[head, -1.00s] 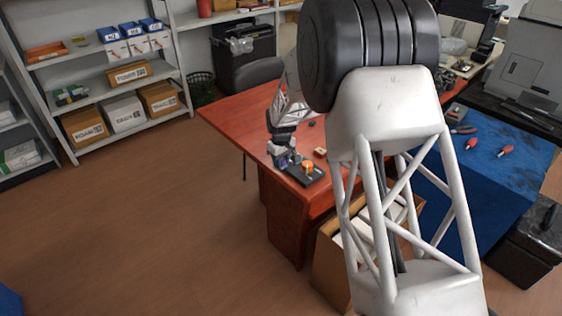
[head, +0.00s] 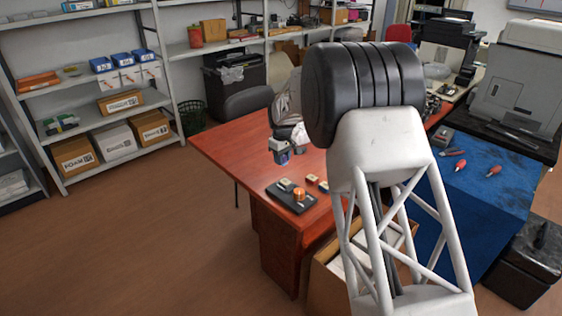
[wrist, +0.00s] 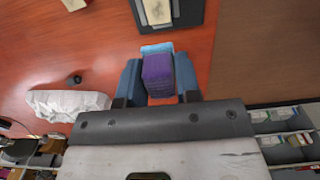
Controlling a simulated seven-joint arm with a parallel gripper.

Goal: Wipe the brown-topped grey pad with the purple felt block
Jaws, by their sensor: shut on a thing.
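My gripper (wrist: 158,62) is shut on the purple felt block (wrist: 158,72), which has a light blue layer at its far end. In the head view my gripper (head: 281,153) is over the red-brown table, behind the black tray (head: 279,200). A pad with a tan-brown top (wrist: 158,10) lies on the tray, beyond the block and apart from it, partly cut off by the wrist view's top edge. It appears to be the small pale piece (head: 285,184) on the tray in the head view, too small there to see its colours well.
An orange-brown cylinder (head: 299,194) stands on the tray. Two small blocks (head: 311,179) (head: 323,186) lie on the table to its right. A crumpled white item (wrist: 68,103) and a small dark knob (wrist: 75,79) are on the table. Bare tabletop (head: 235,145) lies to the left.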

